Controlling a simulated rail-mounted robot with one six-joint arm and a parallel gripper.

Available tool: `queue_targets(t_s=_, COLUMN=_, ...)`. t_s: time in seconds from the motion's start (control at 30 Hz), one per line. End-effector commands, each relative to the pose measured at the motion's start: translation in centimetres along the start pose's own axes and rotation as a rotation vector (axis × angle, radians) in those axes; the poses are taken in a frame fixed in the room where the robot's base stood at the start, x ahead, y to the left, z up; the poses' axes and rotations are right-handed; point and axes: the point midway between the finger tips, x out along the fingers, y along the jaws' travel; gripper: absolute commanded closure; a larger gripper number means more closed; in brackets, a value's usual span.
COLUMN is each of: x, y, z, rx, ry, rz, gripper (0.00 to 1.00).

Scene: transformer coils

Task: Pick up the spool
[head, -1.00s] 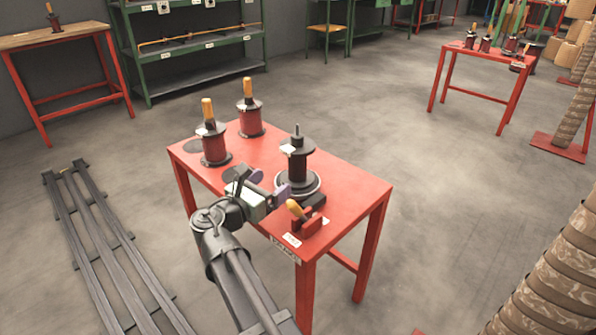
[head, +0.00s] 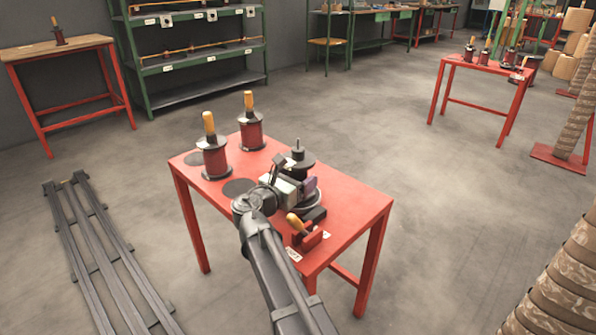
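A dark spool (head: 301,157) with a thin pin on top stands upright on a round black base (head: 316,206) on the red table. Two red-wound spools with orange tops, one nearer (head: 213,160) and one farther (head: 251,131), stand upright at the table's left and back. My gripper (head: 295,178) is at the near side of the dark spool and hides much of its lower body. One finger shows left of the spool and a purple pad to its right. I cannot tell whether the fingers touch it.
A red block with an orange handle (head: 301,228) sits at the red table's (head: 350,205) near edge, close to my arm. A dark round disc (head: 240,188) lies left of my gripper. Black rails (head: 100,250) lie on the floor at left.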

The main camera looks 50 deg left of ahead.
Motion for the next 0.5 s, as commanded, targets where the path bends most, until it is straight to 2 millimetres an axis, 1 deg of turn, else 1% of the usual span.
queue_targets(t_s=0.03, x=-0.01, y=-0.01, z=0.00, rx=0.000, ry=0.000, rz=0.000, gripper=0.29)
queue_targets(t_s=0.3, x=-0.03, y=-0.01, z=0.00, rx=0.000, ry=0.000, rz=0.000, gripper=0.70)
queue_targets(t_s=0.33, x=-0.03, y=0.00, z=0.00, rx=0.000, ry=0.000, rz=0.000, gripper=0.72)
queue_targets(t_s=0.5, x=-0.04, y=-0.01, z=0.01, rx=0.000, ry=0.000, rz=0.000, gripper=0.72)
